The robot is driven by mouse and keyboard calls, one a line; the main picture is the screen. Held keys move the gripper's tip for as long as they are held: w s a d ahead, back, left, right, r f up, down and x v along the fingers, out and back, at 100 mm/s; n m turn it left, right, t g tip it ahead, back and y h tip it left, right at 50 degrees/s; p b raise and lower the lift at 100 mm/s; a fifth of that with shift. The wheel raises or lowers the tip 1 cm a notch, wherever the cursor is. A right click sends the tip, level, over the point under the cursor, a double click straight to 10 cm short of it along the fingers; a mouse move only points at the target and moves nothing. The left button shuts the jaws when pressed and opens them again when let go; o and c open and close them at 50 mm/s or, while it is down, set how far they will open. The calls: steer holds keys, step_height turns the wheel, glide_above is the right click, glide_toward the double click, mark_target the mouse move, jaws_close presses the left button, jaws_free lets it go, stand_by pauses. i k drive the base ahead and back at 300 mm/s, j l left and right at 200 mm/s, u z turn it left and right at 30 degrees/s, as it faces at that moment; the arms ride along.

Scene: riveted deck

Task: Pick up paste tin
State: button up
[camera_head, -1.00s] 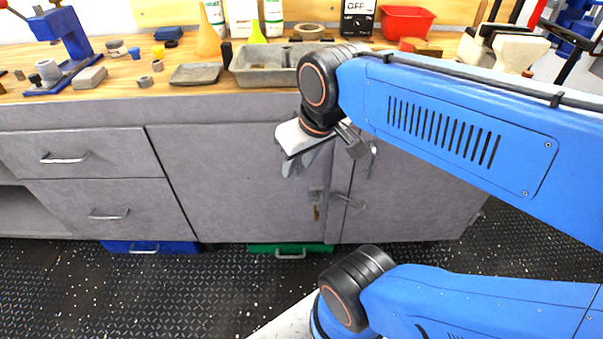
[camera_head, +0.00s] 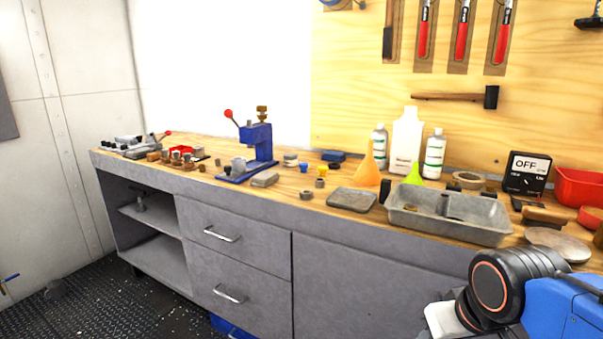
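A small round tin (camera_head: 290,160) with a dark band stands on the wooden bench top (camera_head: 232,187), just right of the blue press. It looks like the paste tin, but its label is too small to read. My gripper (camera_head: 442,320) is only partly in view at the bottom right edge, in front of the bench and well away from the tin. Its fingers are out of frame, so whether it is open or shut does not show.
A blue press (camera_head: 258,145) with a red-knobbed lever stands left of the tin. A grey block (camera_head: 265,179) and small yellow and blue pieces lie nearby. A grey tray (camera_head: 450,218), funnels, bottles and an OFF meter (camera_head: 526,173) crowd the right. Drawers (camera_head: 235,235) front the bench.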

mark_target(290, 160)
steer(key=i+j, duration=0.15)
steer(key=j, duration=0.25)
steer(key=i+j, duration=0.1)
steer(key=j, duration=0.3)
steer(key=i+j, duration=0.15)
steer(key=j, duration=0.25)
steer(key=i+j, duration=0.1)
steer(key=j, duration=0.35)
